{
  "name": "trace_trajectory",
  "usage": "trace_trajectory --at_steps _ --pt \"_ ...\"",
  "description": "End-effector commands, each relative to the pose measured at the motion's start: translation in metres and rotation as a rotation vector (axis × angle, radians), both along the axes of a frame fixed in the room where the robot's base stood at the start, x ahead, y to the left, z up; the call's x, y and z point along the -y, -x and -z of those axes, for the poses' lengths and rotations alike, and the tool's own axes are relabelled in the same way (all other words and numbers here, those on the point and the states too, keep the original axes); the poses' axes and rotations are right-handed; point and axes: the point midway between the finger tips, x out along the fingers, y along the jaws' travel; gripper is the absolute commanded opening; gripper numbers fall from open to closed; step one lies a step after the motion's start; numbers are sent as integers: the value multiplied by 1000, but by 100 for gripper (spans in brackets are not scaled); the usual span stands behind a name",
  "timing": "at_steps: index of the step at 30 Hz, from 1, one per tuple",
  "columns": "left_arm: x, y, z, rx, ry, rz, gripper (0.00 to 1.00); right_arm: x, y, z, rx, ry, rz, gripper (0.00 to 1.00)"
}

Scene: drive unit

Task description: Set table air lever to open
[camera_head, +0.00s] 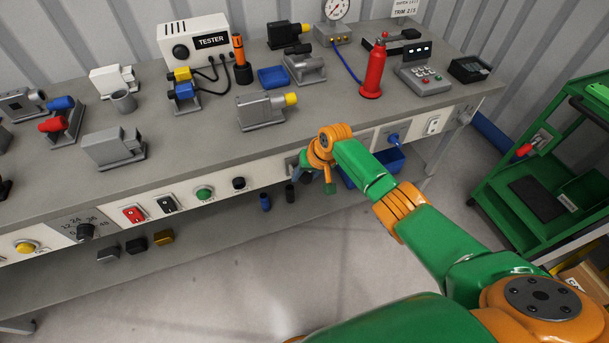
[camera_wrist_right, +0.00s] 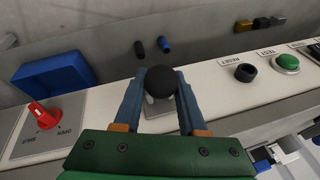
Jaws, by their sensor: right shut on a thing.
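My right gripper (camera_head: 300,172) is at the front panel of the workbench, at its right half. In the right wrist view my right gripper (camera_wrist_right: 159,80) has its two blue-grey fingers on either side of a lever with a black ball knob (camera_wrist_right: 160,82), shut on it. A pale grey part of the lever's mount shows below the knob, between the fingers. No label for this lever is readable, and its exact position is hard to tell. In the head view the arm and hand hide most of it. My left gripper is in neither view.
In the right wrist view, a red knob (camera_wrist_right: 43,115) and blue bin (camera_wrist_right: 55,82) are left of the lever; a black button (camera_wrist_right: 246,72) and green button (camera_wrist_right: 287,64) are right. In the head view, a green cart (camera_head: 540,190) stands right. The floor before the bench is clear.

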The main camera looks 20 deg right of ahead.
Motion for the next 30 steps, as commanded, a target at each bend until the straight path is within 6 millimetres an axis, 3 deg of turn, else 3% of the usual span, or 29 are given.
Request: trace_trajectory --at_steps 7,8,11,20,25,30 --pt "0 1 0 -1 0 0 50 0 0 0 0 1 0 0" --pt "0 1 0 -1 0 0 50 0 0 0 0 1 0 46" --pt "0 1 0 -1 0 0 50 0 0 0 1 1 1 70" --pt "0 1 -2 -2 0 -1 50 1 0 -3 1 0 -1 70" --pt "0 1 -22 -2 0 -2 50 6 8 -30 3 2 -1 70" --pt "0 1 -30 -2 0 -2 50 11 16 -54 4 1 -1 70"
